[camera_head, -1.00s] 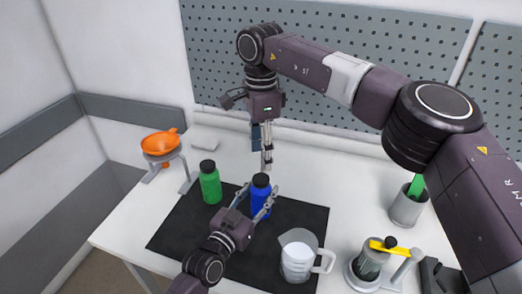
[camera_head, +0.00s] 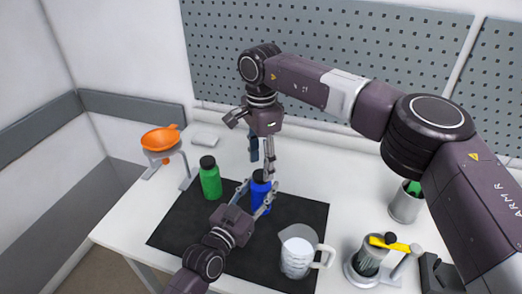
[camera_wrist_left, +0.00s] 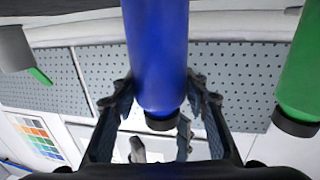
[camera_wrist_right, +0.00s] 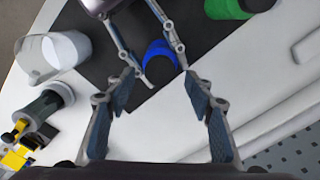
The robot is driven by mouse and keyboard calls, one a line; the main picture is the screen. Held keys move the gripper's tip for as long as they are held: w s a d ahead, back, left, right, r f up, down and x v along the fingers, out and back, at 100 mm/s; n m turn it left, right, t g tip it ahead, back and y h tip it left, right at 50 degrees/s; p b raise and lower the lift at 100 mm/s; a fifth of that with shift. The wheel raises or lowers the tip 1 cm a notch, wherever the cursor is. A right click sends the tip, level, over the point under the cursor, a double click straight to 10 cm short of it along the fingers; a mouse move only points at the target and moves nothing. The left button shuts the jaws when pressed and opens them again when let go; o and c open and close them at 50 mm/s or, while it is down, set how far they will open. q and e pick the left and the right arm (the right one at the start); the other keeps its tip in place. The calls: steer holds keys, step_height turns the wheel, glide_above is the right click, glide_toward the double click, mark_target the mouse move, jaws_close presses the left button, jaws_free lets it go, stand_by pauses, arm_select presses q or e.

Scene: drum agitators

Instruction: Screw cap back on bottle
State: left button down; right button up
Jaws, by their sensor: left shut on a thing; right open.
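The blue bottle (camera_head: 261,203) stands upright on the black mat (camera_head: 180,240), with a black cap (camera_head: 260,175) on its top. It fills the middle of the left wrist view (camera_wrist_left: 158,50), where the cap (camera_wrist_left: 162,121) shows at its end. My left gripper (camera_head: 257,192) is shut around the bottle's side, below the cap. My right gripper (camera_head: 263,164) is open, pointing down just above the cap. In the right wrist view the blue bottle (camera_wrist_right: 160,50) shows beyond my open fingers (camera_wrist_right: 160,80). Whether the cap sits fully down cannot be told.
A green bottle (camera_head: 211,183) with a black cap stands left of the blue one. A clear jug (camera_head: 297,256) stands at the mat's right front. A metal apparatus with a yellow handle (camera_head: 388,244) and a cup (camera_head: 405,205) are right. An orange funnel (camera_head: 160,139) is on a stand at left.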

mark_target(261, 173)
steer(key=shift+f, duration=1.55)
steer(key=c, duration=1.3)
steer(key=m, duration=1)
steer(key=shift+m, duration=0.4)
steer(key=m, duration=0.5)
steer(key=shift+m, duration=0.3)
steer(key=m, duration=0.5)
steer(key=o, duration=1.4)
